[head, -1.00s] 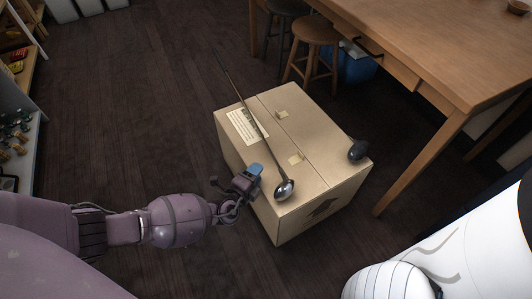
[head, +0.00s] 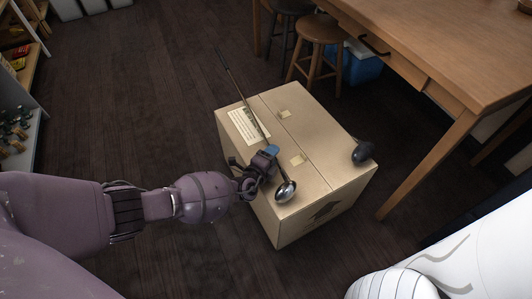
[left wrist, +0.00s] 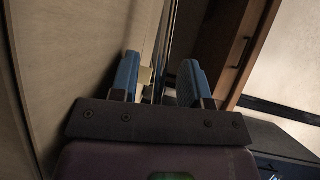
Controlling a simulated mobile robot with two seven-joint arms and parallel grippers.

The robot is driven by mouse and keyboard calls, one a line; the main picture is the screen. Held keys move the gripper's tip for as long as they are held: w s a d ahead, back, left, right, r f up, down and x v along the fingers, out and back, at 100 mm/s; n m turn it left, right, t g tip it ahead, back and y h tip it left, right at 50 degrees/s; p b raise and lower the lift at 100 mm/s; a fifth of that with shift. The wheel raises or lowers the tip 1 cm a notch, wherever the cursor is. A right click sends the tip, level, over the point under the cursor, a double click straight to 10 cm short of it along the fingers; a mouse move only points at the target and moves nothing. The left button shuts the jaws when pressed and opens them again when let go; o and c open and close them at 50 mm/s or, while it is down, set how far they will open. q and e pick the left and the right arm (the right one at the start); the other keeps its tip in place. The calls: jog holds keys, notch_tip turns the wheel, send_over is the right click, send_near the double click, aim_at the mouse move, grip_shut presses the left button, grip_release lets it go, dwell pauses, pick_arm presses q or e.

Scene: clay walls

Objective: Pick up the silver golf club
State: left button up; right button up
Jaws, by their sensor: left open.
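The silver golf club (head: 286,191) lies across the top of a cardboard box (head: 310,135). Its shiny head is near the box's front edge, and its thin dark shaft runs up and left past the far edge. My left gripper (head: 270,156) is open at the lower shaft, just above the head. It hides part of the shaft. In the left wrist view, the blue fingertips of my left gripper (left wrist: 160,82) stand apart, with a thin shaft-like strip between them. I cannot tell whether they touch it. My right gripper is not in view.
A dark club head (head: 362,152) sits at the box's right edge. A wooden table (head: 455,50) and a stool (head: 319,35) stand behind and right. A white object (head: 470,250) fills the lower right. Shelves (head: 20,130) stand at left. The dark floor left of the box is clear.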

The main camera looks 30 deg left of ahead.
pick_arm(q)
grip_shut()
jog(key=shift+r, duration=0.1)
dwell(0.3)
